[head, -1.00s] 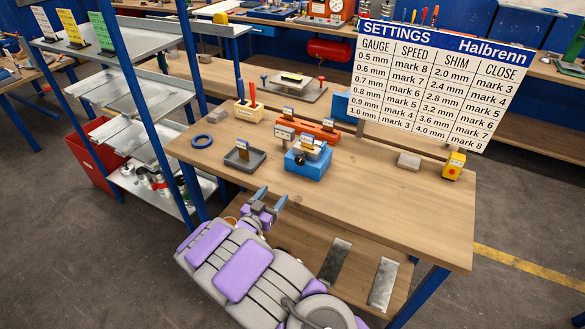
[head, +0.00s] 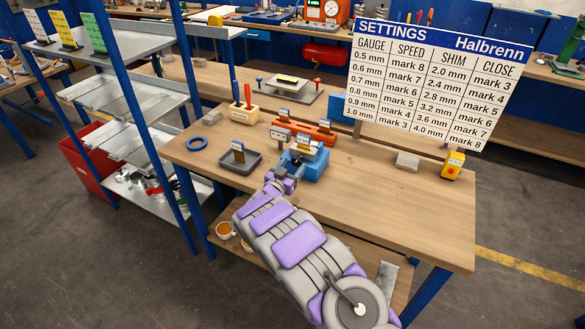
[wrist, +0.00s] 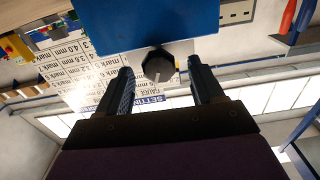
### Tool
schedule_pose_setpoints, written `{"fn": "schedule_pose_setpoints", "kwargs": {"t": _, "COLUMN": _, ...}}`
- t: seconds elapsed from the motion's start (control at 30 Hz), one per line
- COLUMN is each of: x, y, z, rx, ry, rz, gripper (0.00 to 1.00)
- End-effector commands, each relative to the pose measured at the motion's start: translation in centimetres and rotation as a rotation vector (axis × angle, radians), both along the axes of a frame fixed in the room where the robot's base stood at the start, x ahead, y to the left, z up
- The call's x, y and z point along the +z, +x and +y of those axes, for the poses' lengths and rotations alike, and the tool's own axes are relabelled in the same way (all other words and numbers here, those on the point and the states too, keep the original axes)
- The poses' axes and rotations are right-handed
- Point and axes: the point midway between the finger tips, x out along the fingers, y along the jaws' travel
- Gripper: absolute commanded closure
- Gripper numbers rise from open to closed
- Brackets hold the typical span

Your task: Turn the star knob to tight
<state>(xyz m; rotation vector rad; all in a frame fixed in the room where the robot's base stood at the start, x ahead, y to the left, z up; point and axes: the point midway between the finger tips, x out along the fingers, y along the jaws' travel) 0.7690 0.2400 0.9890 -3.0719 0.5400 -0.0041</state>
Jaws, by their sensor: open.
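The star knob (wrist: 158,65) is dark with a lobed rim, on the face of a blue block (wrist: 150,22) in the wrist view. In the head view the blue block (head: 316,170) stands near the bench's front edge, and my gripper hides the knob there. My gripper (wrist: 161,74) is open, one finger on each side of the knob with gaps visible on both sides. I cannot tell how far the fingertips reach along it. In the head view my gripper (head: 284,178) is right at the block's front.
A grey tray (head: 253,168) and a blue ring (head: 197,144) lie left of the block. An orange fixture (head: 318,133) stands behind it. A settings board (head: 435,85) stands at the back.

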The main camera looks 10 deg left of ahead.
Motion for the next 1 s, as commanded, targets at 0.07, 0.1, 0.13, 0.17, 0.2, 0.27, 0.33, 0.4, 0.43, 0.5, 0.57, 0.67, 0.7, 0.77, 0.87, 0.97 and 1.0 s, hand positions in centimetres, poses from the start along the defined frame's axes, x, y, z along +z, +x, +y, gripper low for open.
{"fn": "schedule_pose_setpoints", "kwargs": {"t": 0.07, "x": -0.06, "y": 0.48, "z": -0.22, "rx": -0.001, "ry": 0.001, "rz": 0.0, "gripper": 0.33}}
{"fn": "schedule_pose_setpoints", "kwargs": {"t": 0.1, "x": -0.04, "y": 0.62, "z": -0.25, "rx": 0.0, "ry": 0.001, "rz": 0.0, "gripper": 0.33}}
{"fn": "schedule_pose_setpoints", "kwargs": {"t": 0.13, "x": -0.03, "y": 0.69, "z": -0.26, "rx": 0.0, "ry": 0.0, "rz": 0.0, "gripper": 0.33}}
{"fn": "schedule_pose_setpoints", "kwargs": {"t": 0.17, "x": -0.01, "y": 0.75, "z": -0.26, "rx": 0.0, "ry": 0.0, "rz": 0.0, "gripper": 0.33}}
{"fn": "schedule_pose_setpoints", "kwargs": {"t": 0.2, "x": 0.0, "y": 0.8, "z": -0.27, "rx": 0.0, "ry": 0.0, "rz": 0.0, "gripper": 0.33}}
{"fn": "schedule_pose_setpoints", "kwargs": {"t": 0.27, "x": 0.02, "y": 0.81, "z": -0.26, "rx": 0.0, "ry": 0.0, "rz": 0.0, "gripper": 0.33}}
{"fn": "schedule_pose_setpoints", "kwargs": {"t": 0.33, "x": 0.02, "y": 0.8, "z": -0.26, "rx": 0.0, "ry": 0.0, "rz": 0.0, "gripper": 0.33}}
{"fn": "schedule_pose_setpoints", "kwargs": {"t": 0.4, "x": 0.01, "y": 0.8, "z": -0.26, "rx": 0.0, "ry": 0.0, "rz": 0.0, "gripper": 0.33}}
{"fn": "schedule_pose_setpoints", "kwargs": {"t": 0.43, "x": 0.01, "y": 0.8, "z": -0.27, "rx": 0.0, "ry": 0.0, "rz": 0.0, "gripper": 0.35}}
{"fn": "schedule_pose_setpoints", "kwargs": {"t": 0.5, "x": 0.01, "y": 0.8, "z": -0.27, "rx": 0.0, "ry": 0.0, "rz": 0.0, "gripper": 0.42}}
{"fn": "schedule_pose_setpoints", "kwargs": {"t": 0.57, "x": 0.01, "y": 0.79, "z": -0.26, "rx": 0.0, "ry": 0.0, "rz": 0.0, "gripper": 0.48}}
{"fn": "schedule_pose_setpoints", "kwargs": {"t": 0.67, "x": 0.01, "y": 0.79, "z": -0.26, "rx": 0.0, "ry": 0.0, "rz": 0.0, "gripper": 0.57}}
{"fn": "schedule_pose_setpoints", "kwargs": {"t": 0.7, "x": 0.01, "y": 0.79, "z": -0.26, "rx": 0.0, "ry": 0.0, "rz": 0.0, "gripper": 0.61}}
{"fn": "schedule_pose_setpoints", "kwargs": {"t": 0.77, "x": 0.0, "y": 0.79, "z": -0.25, "rx": 0.0, "ry": 0.0, "rz": 0.0, "gripper": 0.67}}
{"fn": "schedule_pose_setpoints", "kwargs": {"t": 0.87, "x": 0.01, "y": 0.79, "z": -0.22, "rx": 0.001, "ry": 0.0, "rz": 0.0, "gripper": 0.76}}
{"fn": "schedule_pose_setpoints", "kwargs": {"t": 0.97, "x": 0.0, "y": 0.79, "z": -0.19, "rx": 0.001, "ry": 0.0, "rz": 0.0, "gripper": 0.86}}
{"fn": "schedule_pose_setpoints", "kwargs": {"t": 1.0, "x": 0.0, "y": 0.8, "z": -0.18, "rx": 0.001, "ry": 0.0, "rz": 0.0, "gripper": 0.89}}
